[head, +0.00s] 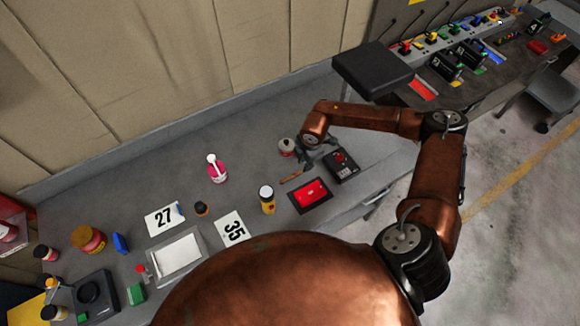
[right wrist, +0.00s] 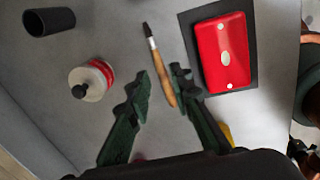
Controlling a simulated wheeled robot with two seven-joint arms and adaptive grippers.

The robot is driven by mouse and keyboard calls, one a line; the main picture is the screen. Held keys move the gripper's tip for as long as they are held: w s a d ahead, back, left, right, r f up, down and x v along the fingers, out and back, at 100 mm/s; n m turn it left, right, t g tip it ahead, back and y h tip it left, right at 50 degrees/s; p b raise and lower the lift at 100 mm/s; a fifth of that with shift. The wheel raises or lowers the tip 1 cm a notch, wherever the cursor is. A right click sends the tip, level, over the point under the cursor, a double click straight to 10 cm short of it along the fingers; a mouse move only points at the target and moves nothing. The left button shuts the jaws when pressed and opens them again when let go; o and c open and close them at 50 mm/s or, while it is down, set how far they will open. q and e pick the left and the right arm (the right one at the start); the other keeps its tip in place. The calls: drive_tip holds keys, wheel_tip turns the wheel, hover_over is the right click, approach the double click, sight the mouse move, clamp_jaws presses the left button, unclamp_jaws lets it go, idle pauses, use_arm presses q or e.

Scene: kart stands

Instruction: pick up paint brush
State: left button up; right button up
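The paint brush (head: 291,176) lies on the grey bench, left of my right gripper (head: 318,154) in the head view. In the right wrist view the brush (right wrist: 160,68) has a wooden handle and dark bristles pointing away. Its handle end lies in the gap between the fingers of my right gripper (right wrist: 160,84), nearer the right finger. The fingers are apart and not closed on it. Whether the right finger touches the handle I cannot tell.
A red case on a black mat (head: 311,193) lies close beside the brush. A white jar with a red band (head: 286,147) stands on the other side. A black box with a red knob (head: 341,166) is near my gripper. A yellow bottle (head: 267,200) stands to the left.

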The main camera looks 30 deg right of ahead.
sight(301, 172)
drive_tip(key=shift+w+a+f, duration=0.1)
drive_tip(key=shift+w+f, duration=0.45)
drive_tip(key=shift+f, duration=0.1)
drive_tip(key=shift+s+f+p, duration=0.2)
drive_tip(key=shift+f+p, duration=0.15)
drive_tip(key=shift+f, duration=0.35)
drive_tip(key=f, duration=0.1)
drive_tip(key=f+p, duration=0.1)
drive_tip(key=f, duration=0.1)
drive_tip(key=w+f, duration=0.1)
drive_tip(key=f, duration=0.1)
drive_tip(key=shift+s, duration=0.1)
drive_tip(key=shift+c, duration=0.5)
clamp_jaws()
